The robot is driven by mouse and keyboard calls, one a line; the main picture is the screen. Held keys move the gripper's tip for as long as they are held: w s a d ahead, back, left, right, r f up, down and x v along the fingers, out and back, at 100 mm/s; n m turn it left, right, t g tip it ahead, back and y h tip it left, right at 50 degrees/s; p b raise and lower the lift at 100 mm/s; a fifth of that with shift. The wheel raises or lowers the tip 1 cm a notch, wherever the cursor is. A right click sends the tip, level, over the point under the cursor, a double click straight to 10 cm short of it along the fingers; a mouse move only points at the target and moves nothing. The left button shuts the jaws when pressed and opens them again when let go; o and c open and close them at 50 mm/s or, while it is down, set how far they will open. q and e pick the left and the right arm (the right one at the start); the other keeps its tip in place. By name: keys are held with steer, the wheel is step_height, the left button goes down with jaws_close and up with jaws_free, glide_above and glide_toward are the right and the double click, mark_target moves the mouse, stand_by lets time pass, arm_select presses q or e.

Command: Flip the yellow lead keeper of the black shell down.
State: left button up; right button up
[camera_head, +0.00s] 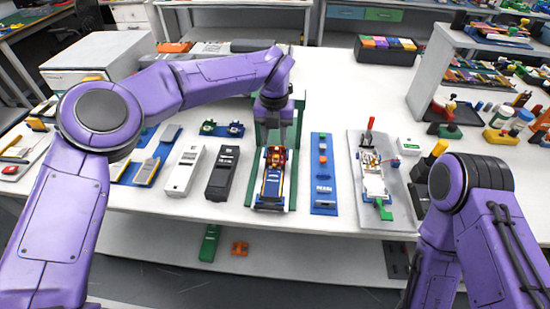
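A black shell (222,172) lies lengthwise on the table, left of the green fixture (292,185). In the fixture lies a narrow unit with a blue face (271,183) and orange-yellow parts (275,156) at its far end. I cannot tell which small part is the yellow lead keeper. My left gripper (274,130) points down over the far end of the fixture, just behind the orange-yellow parts. Its fingertips are too small and dark to show whether they are open or touching anything. My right arm stands at the lower right; its gripper is out of view.
A white shell (185,170) lies left of the black one. A blue strip (323,175) and a grey plate (403,190) with a white device lie to the right. A white shelf (437,80) stands further right. The table behind the fixture has free room.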

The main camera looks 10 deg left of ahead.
mark_target(275, 165)
arm_select(q)
steer(key=f+p, duration=0.2)
steer(key=f, duration=0.8)
steer(key=shift+s, duration=0.2)
jaws_close()
